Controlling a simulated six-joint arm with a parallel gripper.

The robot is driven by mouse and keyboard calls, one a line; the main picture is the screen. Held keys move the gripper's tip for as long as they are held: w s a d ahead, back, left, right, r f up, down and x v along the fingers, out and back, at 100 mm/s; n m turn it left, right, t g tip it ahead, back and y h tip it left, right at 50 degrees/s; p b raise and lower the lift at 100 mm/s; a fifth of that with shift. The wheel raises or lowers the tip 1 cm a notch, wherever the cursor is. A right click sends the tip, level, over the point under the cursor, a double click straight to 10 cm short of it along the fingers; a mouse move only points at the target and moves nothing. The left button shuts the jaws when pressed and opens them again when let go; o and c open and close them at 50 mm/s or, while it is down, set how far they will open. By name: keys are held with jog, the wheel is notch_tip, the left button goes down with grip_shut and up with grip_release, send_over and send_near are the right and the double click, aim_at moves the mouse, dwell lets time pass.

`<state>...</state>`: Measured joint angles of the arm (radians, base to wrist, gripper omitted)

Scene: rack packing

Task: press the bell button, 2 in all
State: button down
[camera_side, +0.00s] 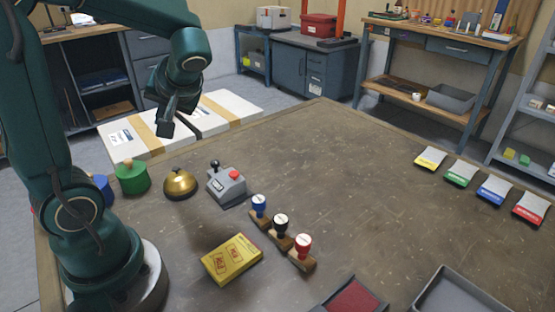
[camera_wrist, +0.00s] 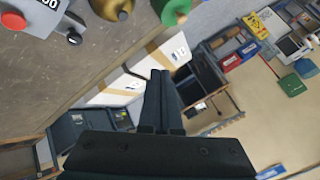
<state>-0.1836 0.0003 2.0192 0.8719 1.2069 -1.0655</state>
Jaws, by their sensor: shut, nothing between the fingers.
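The brass bell (camera_side: 180,184), a gold dome on a dark base with a small button on top, stands on the table between a green knobbed pot and a grey box. It also shows at the top edge of the wrist view (camera_wrist: 114,8), partly cut off. My gripper (camera_side: 164,134) is up in the air, above and slightly left of the bell in the side view, clear of it. In the wrist view its fingers (camera_wrist: 161,74) are together with nothing between them, and point away from the bell toward the white cartons and floor.
A grey box with a red button and black lever (camera_side: 228,185) stands right of the bell. The green pot (camera_side: 132,177) and a blue one (camera_side: 101,188) are left. Three stamps (camera_side: 280,226) and a yellow box (camera_side: 231,259) are nearer. The table's middle right is clear.

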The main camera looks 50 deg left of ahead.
jog(key=shift+f, duration=0.1)
jog(key=shift+f, duration=4.3)
jog(key=shift+f, duration=0.15)
jog(key=shift+f, duration=0.25)
jog(key=shift+f, duration=0.45)
jog(key=shift+r, duration=0.9)
jog(key=shift+r, duration=2.5)
